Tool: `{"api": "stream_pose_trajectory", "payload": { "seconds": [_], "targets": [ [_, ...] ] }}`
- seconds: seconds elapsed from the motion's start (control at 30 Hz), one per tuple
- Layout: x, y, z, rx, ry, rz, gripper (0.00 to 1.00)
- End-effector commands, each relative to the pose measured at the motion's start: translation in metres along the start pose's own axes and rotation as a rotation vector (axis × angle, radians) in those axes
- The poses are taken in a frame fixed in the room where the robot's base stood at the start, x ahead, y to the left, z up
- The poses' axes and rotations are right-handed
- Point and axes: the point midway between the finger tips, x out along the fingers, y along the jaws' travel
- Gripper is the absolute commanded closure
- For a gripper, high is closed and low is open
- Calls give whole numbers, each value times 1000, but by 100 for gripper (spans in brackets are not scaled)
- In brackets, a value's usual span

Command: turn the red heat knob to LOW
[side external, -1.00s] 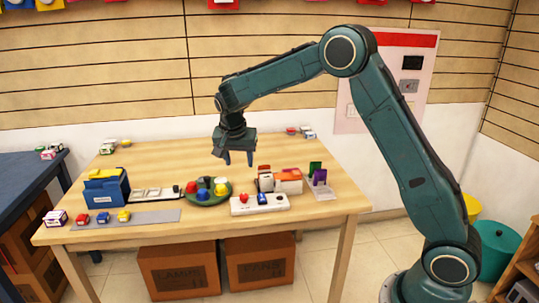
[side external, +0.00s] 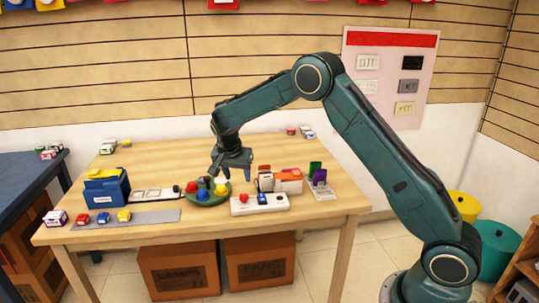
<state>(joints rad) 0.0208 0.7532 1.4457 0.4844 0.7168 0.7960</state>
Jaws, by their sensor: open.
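A white panel (side external: 276,206) lies near the front edge of the wooden table, with a red knob (side external: 243,198) on its left part and a blue piece (side external: 262,199) beside it. The knob's pointer and any LOW marking are too small to read. My gripper (side external: 231,173) is open and empty, pointing down above the green round tray, behind and a little left of the red knob. It appears apart from the knob.
The green round tray (side external: 207,202) holds several coloured pieces just below my gripper. A blue box (side external: 106,190) and small toy cars stand at the left. White and orange boxes (side external: 288,181) stand right behind the panel. The table's back middle is clear.

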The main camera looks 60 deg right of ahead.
Motion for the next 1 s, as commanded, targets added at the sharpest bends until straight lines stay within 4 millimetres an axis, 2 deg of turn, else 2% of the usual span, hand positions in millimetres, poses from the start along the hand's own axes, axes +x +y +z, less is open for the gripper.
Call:
{"api": "stream_pose_trajectory", "payload": {
  "seconds": [0.4,0.6,0.8,1.0],
  "targets": [
    [65,1,0,0,-2,2,51],
    [90,0,0,0,-1,2,51],
    [104,0,0,0,-1,0,51],
    [107,0,0,0,0,-1,51]
  ]
}}
